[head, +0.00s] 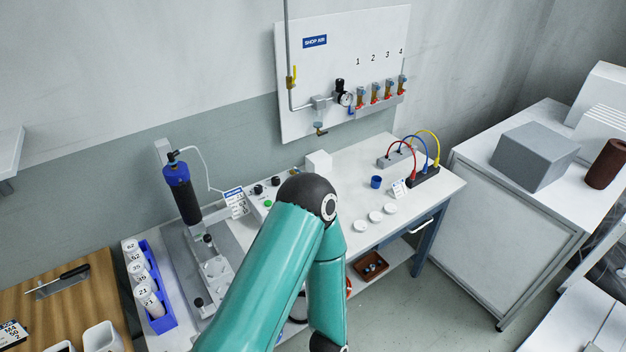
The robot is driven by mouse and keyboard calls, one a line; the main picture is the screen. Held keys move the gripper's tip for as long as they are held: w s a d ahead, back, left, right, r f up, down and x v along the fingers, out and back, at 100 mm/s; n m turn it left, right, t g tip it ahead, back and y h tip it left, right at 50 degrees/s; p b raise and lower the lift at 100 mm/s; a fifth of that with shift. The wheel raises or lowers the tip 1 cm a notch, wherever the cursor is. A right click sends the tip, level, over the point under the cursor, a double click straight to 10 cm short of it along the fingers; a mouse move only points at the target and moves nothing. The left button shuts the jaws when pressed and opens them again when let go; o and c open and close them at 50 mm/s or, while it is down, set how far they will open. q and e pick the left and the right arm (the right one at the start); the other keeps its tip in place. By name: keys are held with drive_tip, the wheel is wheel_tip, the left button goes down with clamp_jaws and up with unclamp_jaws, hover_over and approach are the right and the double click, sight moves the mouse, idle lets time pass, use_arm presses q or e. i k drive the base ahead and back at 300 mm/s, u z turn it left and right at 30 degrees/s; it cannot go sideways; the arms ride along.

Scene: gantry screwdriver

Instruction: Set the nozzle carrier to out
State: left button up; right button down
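A bench station stands left of centre in the head view, with an upright dark cylinder (187,203) with a blue cap and a thin hose. Below it is a grey metal fixture (215,270) with black knobs on a base plate. I cannot tell which part is the nozzle carrier or how it is set. One teal arm of mine rises from the bottom, bends at a black elbow joint and runs back down, hiding part of the bench. Neither gripper shows.
A blue rack (160,318) of numbered white bottles stands left of the fixture. A control box (262,208) with buttons is behind my arm. White round dishes (376,216) and a blue cup (376,182) sit on the right of the bench. A shop air panel (345,75) hangs behind.

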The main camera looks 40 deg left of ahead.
sight(206, 237)
drive_tip(key=z, duration=0.2)
drive_tip(key=i, duration=2.15)
drive_tip(key=u, duration=1.15)
drive_tip(key=i, duration=0.3)
drive_tip(key=u, duration=3)
drive_tip(key=i, duration=0.15)
drive_tip(key=z, duration=0.2)
